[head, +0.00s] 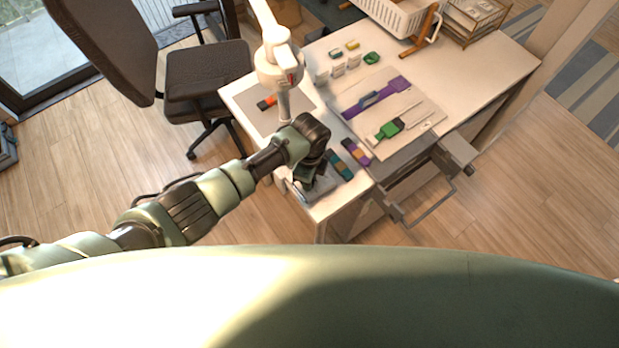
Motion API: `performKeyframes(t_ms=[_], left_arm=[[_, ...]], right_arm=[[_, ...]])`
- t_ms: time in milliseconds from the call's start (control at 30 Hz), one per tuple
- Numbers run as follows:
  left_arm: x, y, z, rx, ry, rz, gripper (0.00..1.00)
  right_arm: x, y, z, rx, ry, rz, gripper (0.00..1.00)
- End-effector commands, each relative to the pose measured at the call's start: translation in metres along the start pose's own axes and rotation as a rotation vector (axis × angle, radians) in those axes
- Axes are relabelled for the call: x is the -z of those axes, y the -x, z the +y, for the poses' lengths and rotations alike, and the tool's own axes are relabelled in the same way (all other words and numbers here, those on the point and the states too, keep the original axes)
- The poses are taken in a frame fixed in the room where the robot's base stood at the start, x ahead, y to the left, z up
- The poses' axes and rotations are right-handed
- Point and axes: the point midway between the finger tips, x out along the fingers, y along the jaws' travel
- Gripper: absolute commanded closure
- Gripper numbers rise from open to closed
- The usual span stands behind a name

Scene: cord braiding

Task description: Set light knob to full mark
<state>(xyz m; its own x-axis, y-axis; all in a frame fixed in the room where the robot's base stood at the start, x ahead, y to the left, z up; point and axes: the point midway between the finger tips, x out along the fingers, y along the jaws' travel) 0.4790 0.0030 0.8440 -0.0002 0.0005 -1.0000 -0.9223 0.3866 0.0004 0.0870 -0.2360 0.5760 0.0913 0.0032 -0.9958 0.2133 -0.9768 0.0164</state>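My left arm comes in from the left, and its gripper (310,177) is over the near left corner of the white table. It points down at a low grey box or tray (323,190) and hides part of it. I cannot tell whether the gripper touches it or whether its fingers are open. No light knob or full mark can be made out; one may be hidden under the gripper. A white jointed lamp-like fixture (278,68) with a small red mark stands over the table's left side. My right gripper is not in view.
The white table (490,75) holds a pale board (405,108) with purple and green pieces, and teal and purple strips (341,165) beside the gripper. A white basket (395,15) stands at the back. A grey frame (435,200) juts from the front edge. A dark chair (205,75) stands left.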

Motion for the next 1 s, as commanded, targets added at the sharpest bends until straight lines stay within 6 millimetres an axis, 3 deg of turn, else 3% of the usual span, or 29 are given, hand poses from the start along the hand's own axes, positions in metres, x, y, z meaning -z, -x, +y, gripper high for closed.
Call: performKeyframes(t_ms=[467,500,567,1000], left_arm=[[0.0007,0.0008,-0.0008,0.002,-0.017,0.002,1.0],[0.0007,0.0008,-0.0008,0.002,-0.017,0.001,0.74],[0.0007,0.0008,-0.0008,0.002,-0.017,0.001,0.57],[0.0006,0.0078,-0.0013,0.003,-0.016,0.002,0.55]], right_arm=[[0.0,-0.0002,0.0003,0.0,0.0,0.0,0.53],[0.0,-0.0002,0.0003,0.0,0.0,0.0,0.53],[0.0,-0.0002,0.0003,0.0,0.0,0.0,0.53],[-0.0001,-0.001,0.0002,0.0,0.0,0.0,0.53]])
